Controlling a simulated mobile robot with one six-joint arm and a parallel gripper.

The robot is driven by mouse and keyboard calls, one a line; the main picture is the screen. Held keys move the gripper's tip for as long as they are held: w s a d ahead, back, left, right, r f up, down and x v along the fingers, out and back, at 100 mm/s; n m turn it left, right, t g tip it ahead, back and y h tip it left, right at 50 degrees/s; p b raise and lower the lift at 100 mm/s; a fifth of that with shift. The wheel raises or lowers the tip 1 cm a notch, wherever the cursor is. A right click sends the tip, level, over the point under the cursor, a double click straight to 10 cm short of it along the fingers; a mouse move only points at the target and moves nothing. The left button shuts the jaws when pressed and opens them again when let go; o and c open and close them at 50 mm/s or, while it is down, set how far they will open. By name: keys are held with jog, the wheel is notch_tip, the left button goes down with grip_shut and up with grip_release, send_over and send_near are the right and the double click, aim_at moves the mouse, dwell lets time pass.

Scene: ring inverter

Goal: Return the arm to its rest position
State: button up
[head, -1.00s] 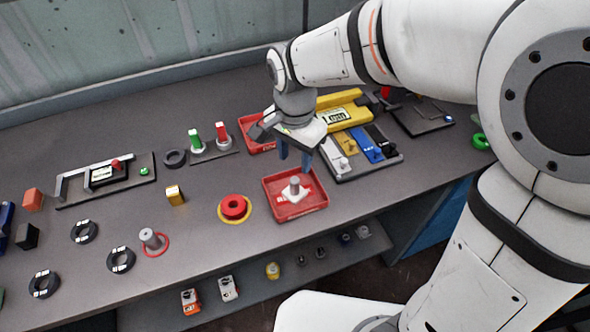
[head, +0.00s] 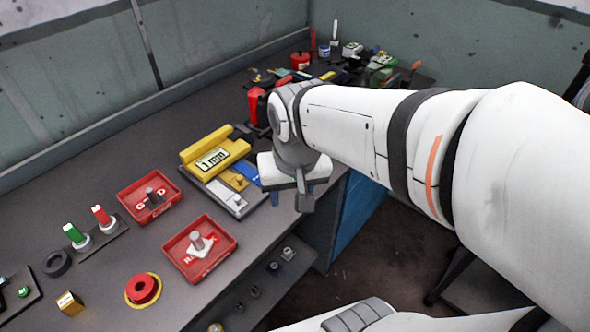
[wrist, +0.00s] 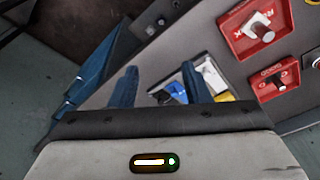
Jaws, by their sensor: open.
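My gripper (head: 292,200) hangs past the front edge of the workbench (head: 110,195) in the head view, beside the tray of coloured blocks (head: 232,203). In the wrist view my gripper (wrist: 160,84) shows two blue fingers spread apart with nothing held between them. The arm reaches in from the right of the head view, and its white wrist housing hides part of the coloured blocks.
Two red trays with grey posts, one nearer (head: 232,247) and one farther (head: 172,207), stand left of the gripper. A yellow device with a display (head: 205,145) is behind the blocks. Tools crowd the far end. Open floor (head: 375,265) lies right of the bench.

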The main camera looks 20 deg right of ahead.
jog(key=shift+s+d+f+n, duration=0.15)
jog(key=shift+s+d+n, duration=0.1)
jog(key=shift+s+d, duration=0.45)
jog(key=shift+s+d+f+n, duration=0.2)
jog(key=shift+s+d, duration=0.25)
jog(key=shift+d, duration=0.35)
